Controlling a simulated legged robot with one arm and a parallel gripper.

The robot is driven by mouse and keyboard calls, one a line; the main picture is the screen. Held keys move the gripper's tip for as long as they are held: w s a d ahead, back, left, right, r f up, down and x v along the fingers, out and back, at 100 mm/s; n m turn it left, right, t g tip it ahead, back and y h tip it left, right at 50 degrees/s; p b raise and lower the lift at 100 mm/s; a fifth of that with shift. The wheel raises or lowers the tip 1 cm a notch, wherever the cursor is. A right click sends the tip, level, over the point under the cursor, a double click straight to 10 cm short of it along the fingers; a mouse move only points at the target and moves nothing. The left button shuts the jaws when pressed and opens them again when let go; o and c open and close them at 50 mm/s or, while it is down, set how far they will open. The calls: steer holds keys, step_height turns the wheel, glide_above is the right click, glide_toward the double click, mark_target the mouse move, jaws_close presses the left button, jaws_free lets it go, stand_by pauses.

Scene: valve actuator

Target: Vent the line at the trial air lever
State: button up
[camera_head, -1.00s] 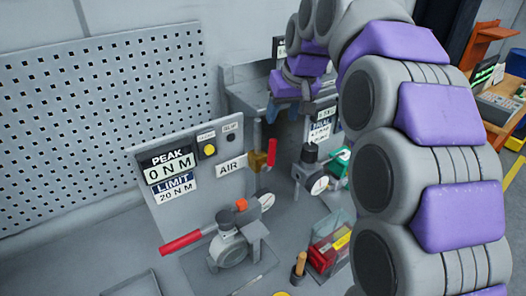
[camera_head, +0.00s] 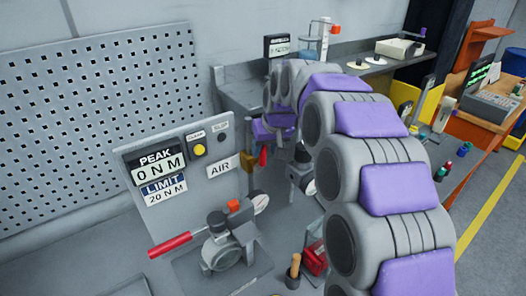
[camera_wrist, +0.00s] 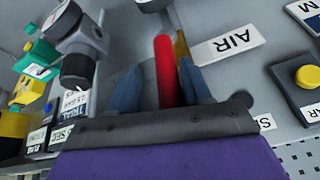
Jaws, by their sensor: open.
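The red air lever (camera_head: 263,156) stands upright on its brass valve (camera_head: 250,163), beside the AIR label (camera_head: 222,167) on the grey panel. In the wrist view the red lever (camera_wrist: 165,68) shows between the two blue-grey fingers of my gripper (camera_wrist: 161,67), with a gap on each side. The jaws are open. Whether the lever is fully within the jaws' depth I cannot tell. In the head view my purple wrist (camera_head: 272,130) is just above and behind the lever, and the fingers cannot be made out.
A valve body (camera_head: 222,250) with a long red handle (camera_head: 170,245) and a gauge (camera_head: 260,202) stands in front. The panel carries PEAK and LIMIT displays (camera_head: 160,168) and a yellow button (camera_head: 199,150). A wooden-handled tool (camera_head: 294,265) and red box (camera_head: 315,258) are near my arm.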

steer(key=shift+f, duration=0.35)
steer(key=shift+a, duration=0.8)
steer(key=shift+c, duration=0.8)
steer(key=shift+w+d, duration=0.15)
steer(key=shift+d, duration=0.35)
steer(key=c, duration=0.6)
steer(key=shift+a, duration=0.1)
jaws_close()
